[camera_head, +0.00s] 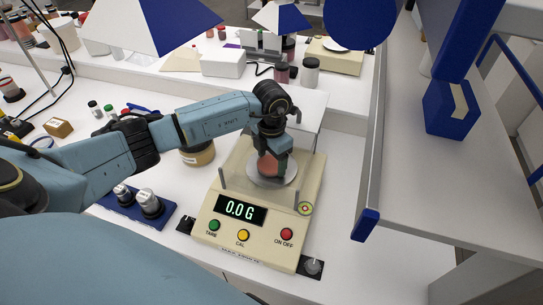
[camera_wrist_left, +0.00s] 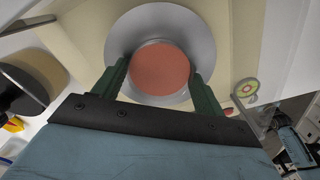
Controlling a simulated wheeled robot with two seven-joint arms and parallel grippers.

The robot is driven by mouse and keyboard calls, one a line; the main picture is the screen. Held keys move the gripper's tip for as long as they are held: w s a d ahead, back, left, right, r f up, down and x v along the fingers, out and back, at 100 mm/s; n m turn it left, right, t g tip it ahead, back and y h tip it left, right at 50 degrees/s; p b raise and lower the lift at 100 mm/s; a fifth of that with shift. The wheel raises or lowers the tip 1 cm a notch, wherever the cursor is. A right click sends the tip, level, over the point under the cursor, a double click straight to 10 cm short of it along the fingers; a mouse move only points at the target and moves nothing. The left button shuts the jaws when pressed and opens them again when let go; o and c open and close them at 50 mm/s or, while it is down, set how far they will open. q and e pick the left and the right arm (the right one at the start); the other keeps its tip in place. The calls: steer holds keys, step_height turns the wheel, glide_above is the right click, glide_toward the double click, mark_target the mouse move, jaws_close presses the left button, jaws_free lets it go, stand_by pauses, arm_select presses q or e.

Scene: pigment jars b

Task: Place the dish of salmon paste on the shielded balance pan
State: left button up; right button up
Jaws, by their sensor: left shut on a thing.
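The dish of salmon paste (camera_wrist_left: 160,69) is round and filled with orange-pink paste. My left gripper (camera_wrist_left: 162,88) is shut on it, one green finger on each side. In the head view the dish (camera_head: 267,166) is over the round metal pan (camera_head: 287,178) of the cream balance (camera_head: 211,208), inside the clear shield. The pan (camera_wrist_left: 122,32) shows around the dish in the left wrist view. I cannot tell whether the dish touches the pan. My right gripper is not in view.
Metal weights (camera_head: 149,203) on a blue base stand left of the balance. A jar (camera_head: 198,155) stands behind my left forearm. The clear shield walls (camera_head: 318,137) stand close around my gripper.

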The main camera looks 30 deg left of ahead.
mark_target(272, 165)
arm_select(q)
steer(key=shift+f, duration=0.1)
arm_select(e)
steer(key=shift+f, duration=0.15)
arm_select(q)
steer(key=o, duration=1)
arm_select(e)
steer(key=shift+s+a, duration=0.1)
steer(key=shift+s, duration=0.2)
arm_select(q)
step_height(272, 165, up, 12)
steer(key=shift+r+b, duration=0.15)
steer(key=shift+b, duration=0.95)
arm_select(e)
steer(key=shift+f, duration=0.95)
